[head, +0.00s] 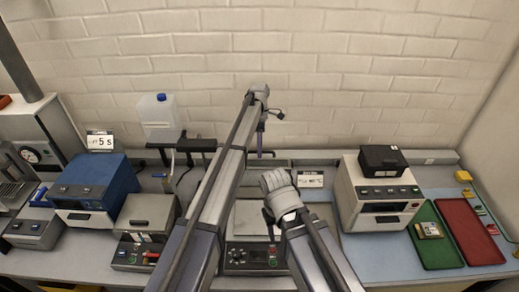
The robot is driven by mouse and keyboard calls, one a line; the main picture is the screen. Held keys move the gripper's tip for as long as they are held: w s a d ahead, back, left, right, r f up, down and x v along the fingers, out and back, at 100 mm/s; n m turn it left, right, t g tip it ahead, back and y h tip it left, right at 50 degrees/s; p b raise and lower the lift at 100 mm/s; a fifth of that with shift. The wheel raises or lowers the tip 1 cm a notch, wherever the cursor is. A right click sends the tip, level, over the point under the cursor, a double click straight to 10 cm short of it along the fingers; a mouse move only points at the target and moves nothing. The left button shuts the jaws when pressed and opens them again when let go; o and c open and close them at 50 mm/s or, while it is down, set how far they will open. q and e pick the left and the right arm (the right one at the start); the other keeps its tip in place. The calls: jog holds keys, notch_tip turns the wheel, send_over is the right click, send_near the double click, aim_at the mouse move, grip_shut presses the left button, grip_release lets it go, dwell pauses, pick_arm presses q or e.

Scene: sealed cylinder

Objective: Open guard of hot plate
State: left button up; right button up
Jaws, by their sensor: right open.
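The hot plate (246,219) is at the bottom centre, with a pale flat top and a dark front control panel (252,257) with buttons. It is partly hidden between my two arms. I cannot clearly make out its guard or tell how it stands. My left gripper (262,148) is high at the centre, pointing down behind the hot plate against the wall. Its jaws are too small to judge. My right gripper (271,226) is open, low over the right side of the hot plate near its front. I see nothing held in it; contact is unclear.
A blue device (88,178) and a grey device (144,220) stand left. A white bottle with a blue cap (158,115) stands behind them. A white device (350,198), a green tray (424,252) and a red tray (474,235) are right. A small sign (311,180) stands behind my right arm.

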pick_arm(q)
jog(key=p+v, duration=0.7)
jog(key=shift+w+r, duration=0.2)
jog(key=shift+r, duration=0.15)
pick_arm(e)
notch_tip(320, 180, up, 7)
jog(key=shift+s+r, duration=0.1)
